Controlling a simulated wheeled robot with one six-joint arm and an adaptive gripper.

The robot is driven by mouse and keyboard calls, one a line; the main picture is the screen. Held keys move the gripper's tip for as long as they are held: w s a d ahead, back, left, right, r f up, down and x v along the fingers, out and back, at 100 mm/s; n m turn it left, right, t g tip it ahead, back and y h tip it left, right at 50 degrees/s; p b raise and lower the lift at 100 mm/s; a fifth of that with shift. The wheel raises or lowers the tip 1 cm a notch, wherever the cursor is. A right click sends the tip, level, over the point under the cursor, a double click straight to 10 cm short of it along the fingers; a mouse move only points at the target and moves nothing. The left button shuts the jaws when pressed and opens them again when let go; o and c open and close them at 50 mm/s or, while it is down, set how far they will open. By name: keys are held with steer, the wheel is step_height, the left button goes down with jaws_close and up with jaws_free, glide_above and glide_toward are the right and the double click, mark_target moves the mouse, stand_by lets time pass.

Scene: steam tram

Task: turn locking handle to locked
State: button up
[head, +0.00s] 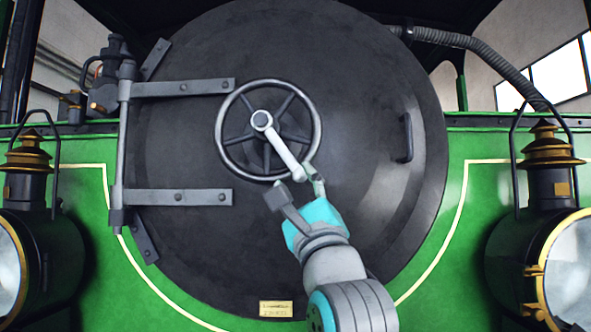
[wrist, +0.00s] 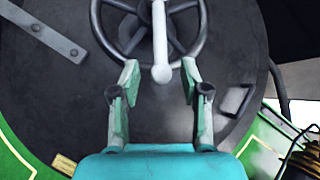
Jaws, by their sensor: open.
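The locking handle (head: 280,143) is a pale metal lever with a round hub at the centre of a dark spoked handwheel (head: 221,143). It slants down and to the right in the head view, with its end near the wheel's lower rim. In the wrist view the handle (wrist: 160,40) points straight down at my gripper and ends in a round knob. My gripper (head: 296,190) is open at the handle's lower end. In the wrist view my gripper's fingertips (wrist: 160,75) stand either side of the knob, with a gap on each side. The handle's hub is out of the wrist view.
The round black smokebox door (head: 340,80) fills the middle, with two hinge straps (head: 185,88) at left and a fixed grab handle (head: 405,138) at right. Lamps (head: 28,220) (head: 550,235) stand at both sides. A brass plate (head: 276,308) sits below.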

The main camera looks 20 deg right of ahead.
steer(key=shift+v, duration=1.05)
